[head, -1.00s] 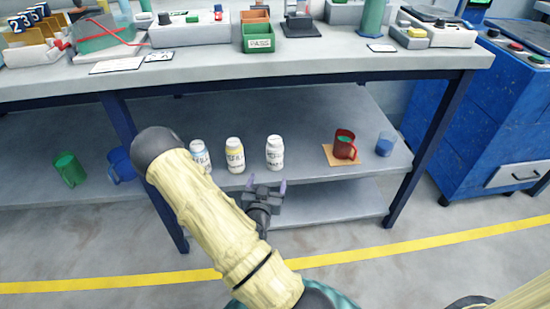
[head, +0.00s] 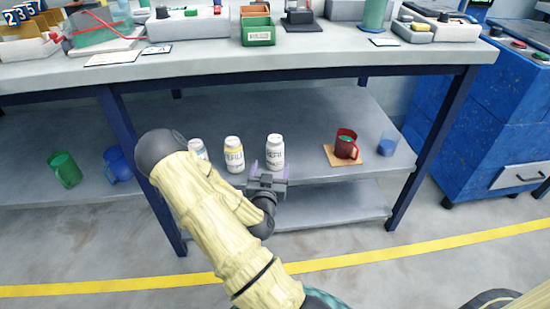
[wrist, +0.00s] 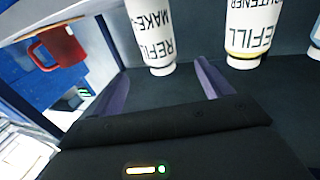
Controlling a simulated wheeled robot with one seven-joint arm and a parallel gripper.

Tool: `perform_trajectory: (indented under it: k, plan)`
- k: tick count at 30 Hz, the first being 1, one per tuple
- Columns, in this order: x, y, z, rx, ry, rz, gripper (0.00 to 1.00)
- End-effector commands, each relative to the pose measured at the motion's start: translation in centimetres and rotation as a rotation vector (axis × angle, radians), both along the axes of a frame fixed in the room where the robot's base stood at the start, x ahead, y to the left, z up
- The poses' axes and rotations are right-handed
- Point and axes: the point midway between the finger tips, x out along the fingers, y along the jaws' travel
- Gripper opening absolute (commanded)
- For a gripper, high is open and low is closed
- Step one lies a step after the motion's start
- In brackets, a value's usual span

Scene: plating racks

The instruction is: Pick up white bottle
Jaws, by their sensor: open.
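A white bottle (head: 274,150) with dark lettering stands upright on the shelf under the bench. In the wrist view the same bottle (wrist: 150,36) appears inverted, lettered REFILL MAKE-. My gripper (head: 269,168) is open and empty just in front of this bottle. In the wrist view the fingertips of my gripper (wrist: 162,70) lie either side of the bottle's lower end; I cannot tell whether they touch it. A second white bottle with yellow markings (head: 234,155) stands to its left. A third bottle with blue markings (head: 198,148) is partly hidden by my arm.
A red mug (head: 345,146) stands on an orange-brown mat (head: 331,158) to the right, beside a blue cup (head: 387,145). A green mug (head: 65,170) and a blue mug (head: 118,165) stand left. The bench top (head: 300,62) overhangs the shelf (head: 310,165).

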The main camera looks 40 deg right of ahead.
Motion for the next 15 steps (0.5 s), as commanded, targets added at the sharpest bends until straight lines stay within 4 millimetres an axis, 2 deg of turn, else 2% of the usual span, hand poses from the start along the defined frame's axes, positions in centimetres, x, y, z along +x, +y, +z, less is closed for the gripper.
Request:
perform_trajectory:
  k: [9, 15]
  plan:
    - [3.9, -4.0, -0.2, -0.001, -0.004, 0.0, 0.78]
    - [5.0, -5.1, 0.0, 0.0, 0.0, 0.0, 0.78]
